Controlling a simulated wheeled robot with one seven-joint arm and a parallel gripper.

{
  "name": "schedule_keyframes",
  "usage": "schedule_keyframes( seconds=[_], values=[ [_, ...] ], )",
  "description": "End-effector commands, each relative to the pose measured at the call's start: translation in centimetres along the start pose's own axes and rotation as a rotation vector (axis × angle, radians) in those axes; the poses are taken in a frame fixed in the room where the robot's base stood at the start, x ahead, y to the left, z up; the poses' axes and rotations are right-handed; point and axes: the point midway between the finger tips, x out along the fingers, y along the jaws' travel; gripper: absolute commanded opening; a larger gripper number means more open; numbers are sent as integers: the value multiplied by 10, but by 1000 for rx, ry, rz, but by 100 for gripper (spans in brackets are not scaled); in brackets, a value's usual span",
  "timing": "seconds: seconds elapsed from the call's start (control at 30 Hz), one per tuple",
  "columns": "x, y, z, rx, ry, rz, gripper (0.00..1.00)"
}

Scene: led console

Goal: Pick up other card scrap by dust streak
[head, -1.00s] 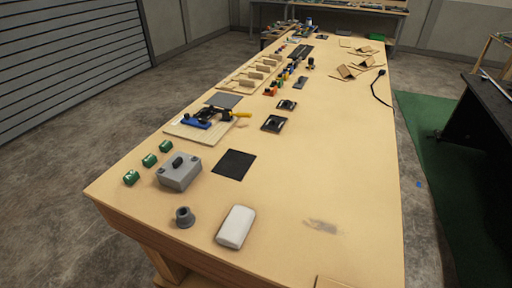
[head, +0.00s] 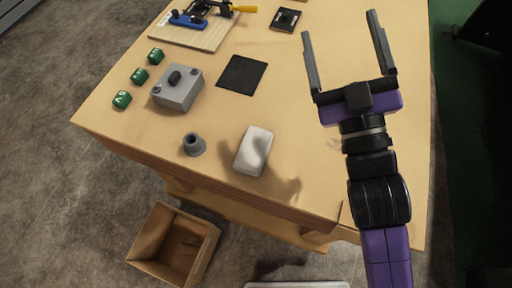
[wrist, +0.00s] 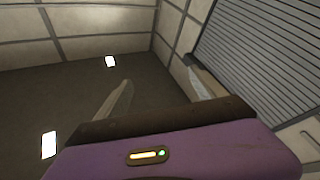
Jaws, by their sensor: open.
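My gripper (head: 339,26) is open and empty, its fingers spread wide above the right part of the workbench (head: 300,110) in the head view. The wrist view also shows my open gripper (wrist: 162,85) with nothing between the fingers. A faint grey dust streak (head: 334,143) shows just left of my wrist, partly hidden by it. A tan, card-like piece (head: 346,224) shows at the bench's front edge, left of my arm; its outline is unclear and my arm may cover part of it.
A white rounded block (head: 253,151), a grey cone-shaped part (head: 194,144), a grey box (head: 177,88), a black mat (head: 241,75) and green blocks (head: 140,76) stand left of my arm. An open cardboard box (head: 175,245) is on the floor by the bench front.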

Motion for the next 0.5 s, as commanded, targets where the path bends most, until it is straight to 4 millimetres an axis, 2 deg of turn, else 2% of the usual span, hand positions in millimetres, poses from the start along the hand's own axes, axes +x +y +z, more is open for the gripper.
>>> schedule_keyframes(
  seconds=[0.03,0.2,0.37,0.5],
  values=[
    [21,3,-11,3,8,35,80],
    [72,21,-25,19,-51,157,80],
    [106,36,-26,81,-172,269,80],
    [121,39,-13,168,-331,345,80]
  ],
)
